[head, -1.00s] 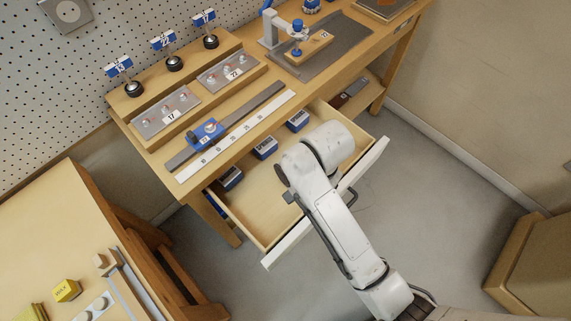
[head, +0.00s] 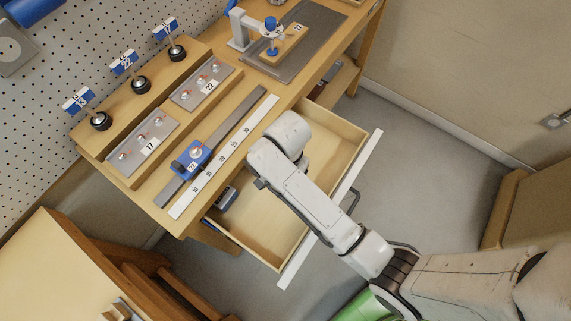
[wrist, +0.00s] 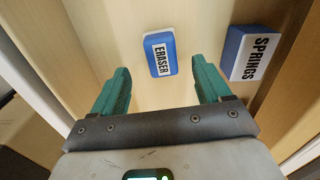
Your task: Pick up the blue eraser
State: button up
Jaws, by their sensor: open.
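The blue eraser (wrist: 160,54) is a small blue block with a white ERASER label. It lies on the drawer floor in the wrist view, at the top middle. My gripper (wrist: 161,78) is open, with its two green fingers to the left and right of the eraser's lower end in the picture. The fingers look apart from it, and nothing is held. The height of the fingertips above the eraser is hard to tell. In the head view my arm hides the gripper and the eraser.
The open drawer (head: 262,224) sticks out from the bench. A blue and white SPRINGS box (wrist: 247,52) stands right of the eraser, close to the drawer wall. The drawer's near floor is clear.

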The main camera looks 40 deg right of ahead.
jog(key=shift+w+f, duration=0.15)
jog(key=shift+f, duration=2.55)
jog(key=c, duration=1.1)
jog(key=shift+c, duration=0.2)
jog(key=shift+r+p, duration=0.3)
jog(key=shift+r, duration=0.25)
jog(key=s+r, duration=1.2)
jog(key=s, duration=0.2)
jog(key=shift+a+b, duration=0.25)
jog(key=shift+b, duration=0.1)
